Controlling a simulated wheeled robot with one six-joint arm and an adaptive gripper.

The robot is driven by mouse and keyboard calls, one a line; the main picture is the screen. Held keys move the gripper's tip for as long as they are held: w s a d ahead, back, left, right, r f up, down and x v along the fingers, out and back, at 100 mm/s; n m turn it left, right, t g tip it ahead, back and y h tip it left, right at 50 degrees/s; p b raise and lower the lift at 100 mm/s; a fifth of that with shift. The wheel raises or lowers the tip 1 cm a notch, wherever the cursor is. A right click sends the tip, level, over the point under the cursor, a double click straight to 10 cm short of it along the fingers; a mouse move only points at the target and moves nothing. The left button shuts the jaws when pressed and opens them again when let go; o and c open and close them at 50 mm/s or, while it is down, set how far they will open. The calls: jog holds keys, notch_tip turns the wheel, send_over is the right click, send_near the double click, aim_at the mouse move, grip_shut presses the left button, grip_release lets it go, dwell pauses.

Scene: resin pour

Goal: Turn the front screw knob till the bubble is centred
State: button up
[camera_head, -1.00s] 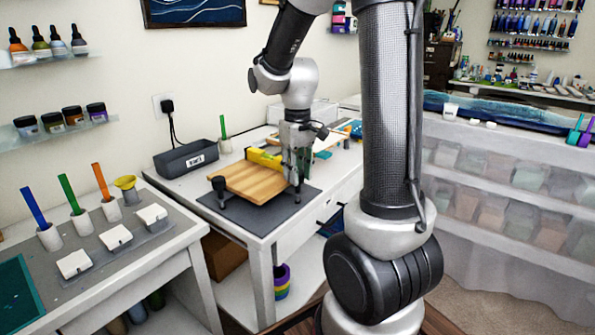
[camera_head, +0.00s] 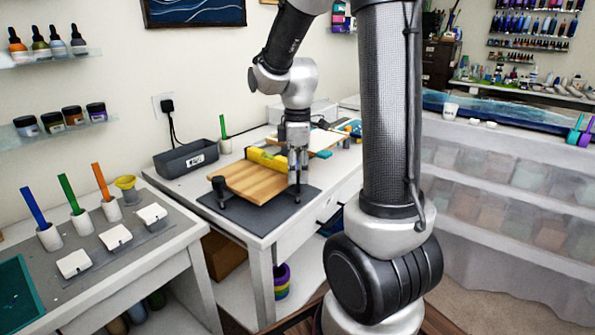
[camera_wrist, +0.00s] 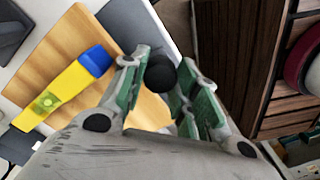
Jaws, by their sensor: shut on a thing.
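A wooden board (camera_head: 252,181) stands on a dark mat (camera_head: 247,214). A yellow spirit level (camera_head: 266,160) lies on it; in the wrist view the level (camera_wrist: 62,90) has a blue end and a green vial (camera_wrist: 46,101). The bubble's place in the vial is too small to tell. My gripper (camera_head: 297,186) points down at the board's right front corner. In the wrist view its green-padded fingers are shut on a round black screw knob (camera_wrist: 161,72). Another black screw knob (camera_head: 218,184) stands at the board's left corner.
A dark grey bin (camera_head: 187,158) and a white cup with a green stick (camera_head: 225,146) stand behind the board. A second table at left holds cups with coloured sticks and white blocks (camera_head: 74,263). The mat's front strip is clear.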

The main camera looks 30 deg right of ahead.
jog(key=shift+w+r+n, duration=0.15)
jog(key=shift+w+n, duration=0.05)
jog(key=shift+n, duration=1.1)
jog(key=o, duration=1)
jog(key=shift+o, duration=0.2)
jog(key=shift+s, duration=0.1)
notch_tip(320, 180, up, 12)
